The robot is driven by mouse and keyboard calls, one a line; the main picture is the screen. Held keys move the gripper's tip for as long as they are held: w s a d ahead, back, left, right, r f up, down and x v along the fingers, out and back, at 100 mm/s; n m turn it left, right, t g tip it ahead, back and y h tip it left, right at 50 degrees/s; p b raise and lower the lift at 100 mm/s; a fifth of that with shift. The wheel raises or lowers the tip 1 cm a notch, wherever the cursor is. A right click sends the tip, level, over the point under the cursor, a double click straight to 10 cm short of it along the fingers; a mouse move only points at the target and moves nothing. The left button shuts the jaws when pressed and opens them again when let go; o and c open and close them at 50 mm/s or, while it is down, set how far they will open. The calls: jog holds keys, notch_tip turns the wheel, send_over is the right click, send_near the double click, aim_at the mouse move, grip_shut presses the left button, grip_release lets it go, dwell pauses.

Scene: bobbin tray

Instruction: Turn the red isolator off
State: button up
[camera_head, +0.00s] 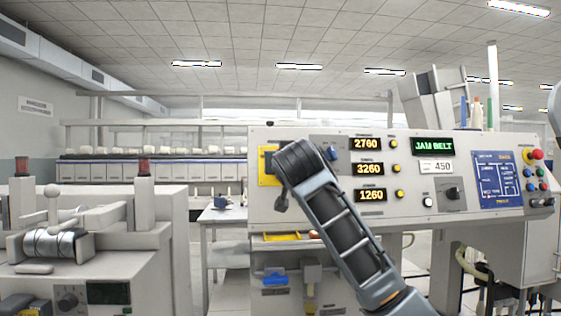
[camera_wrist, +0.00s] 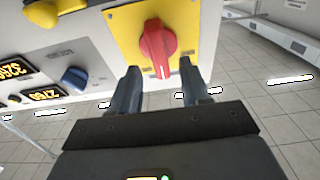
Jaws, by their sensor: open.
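The red isolator (camera_wrist: 157,47) is a red rotary knob on a yellow plate (camera_wrist: 192,22), seen in the wrist view. A white mark shows at the knob's end nearest my gripper. My gripper (camera_wrist: 162,78) is open, with its two fingers apart just short of the knob and one toward each side of it. The fingers do not appear to touch the knob. In the head view the yellow plate (camera_head: 267,168) shows at the left of the control panel (camera_head: 300,217), and my arm hides the red knob.
A blue knob (camera_wrist: 74,78) and lit number displays (camera_wrist: 48,94) sit beside the yellow plate. A red button (camera_head: 536,154) is at the panel's far right. A grey machine with a lever (camera_head: 54,205) stands at the left. Open floor shows beyond the panel's edge.

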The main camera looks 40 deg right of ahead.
jog(key=shift+x, duration=1.7)
grip_shut()
